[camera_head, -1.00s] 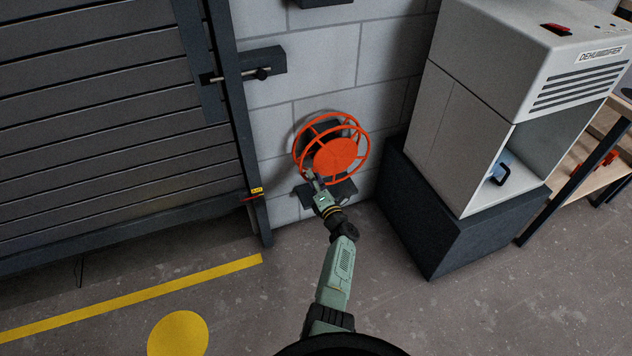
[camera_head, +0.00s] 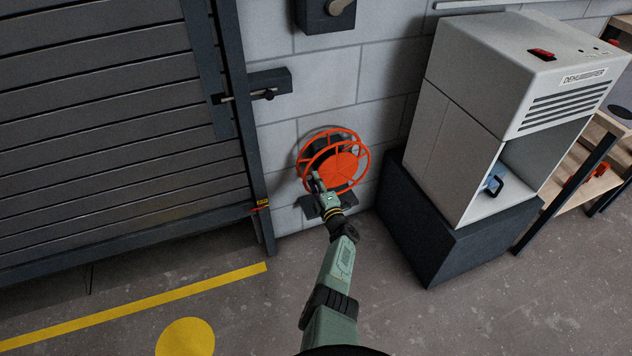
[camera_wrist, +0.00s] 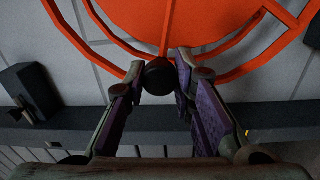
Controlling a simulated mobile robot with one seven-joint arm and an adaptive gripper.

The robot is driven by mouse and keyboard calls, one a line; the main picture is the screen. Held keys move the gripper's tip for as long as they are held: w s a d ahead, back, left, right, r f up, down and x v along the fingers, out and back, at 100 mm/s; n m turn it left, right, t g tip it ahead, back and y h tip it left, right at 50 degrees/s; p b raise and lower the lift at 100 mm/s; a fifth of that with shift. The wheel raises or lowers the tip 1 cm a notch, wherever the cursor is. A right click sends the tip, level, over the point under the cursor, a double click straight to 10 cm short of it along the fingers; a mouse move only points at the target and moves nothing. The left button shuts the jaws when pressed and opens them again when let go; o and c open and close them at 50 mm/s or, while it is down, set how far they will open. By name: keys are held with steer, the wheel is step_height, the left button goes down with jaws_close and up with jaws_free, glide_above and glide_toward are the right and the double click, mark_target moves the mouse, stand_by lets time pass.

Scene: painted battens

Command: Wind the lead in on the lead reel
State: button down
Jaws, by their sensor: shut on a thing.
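The lead reel (camera_head: 342,170) is an orange spoked wheel with a solid orange disc, low on the grey block wall. My gripper (camera_head: 316,183) is at the lower left of the reel's rim. In the wrist view the orange reel (camera_wrist: 215,15) fills the top. There my gripper (camera_wrist: 158,80) is shut on a round black knob (camera_wrist: 160,76) at the reel's rim, one finger on each side. I cannot make out any lead on the reel.
A dehumidifier (camera_head: 490,130) stands on a dark plinth (camera_head: 430,235) to the right. A grey slatted door (camera_head: 110,130) with a latch (camera_head: 262,88) is on the left. A wooden shelf (camera_head: 590,190) is at far right. The floor in front is clear, with yellow markings (camera_head: 140,305).

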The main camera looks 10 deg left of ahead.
steer(key=shift+a, duration=0.1)
steer(key=c, duration=1.3)
jaws_free()
steer(key=shift+c, duration=0.2)
steer(key=shift+s, duration=0.1)
steer(key=v, duration=1.1)
steer(key=shift+s+d, duration=0.3)
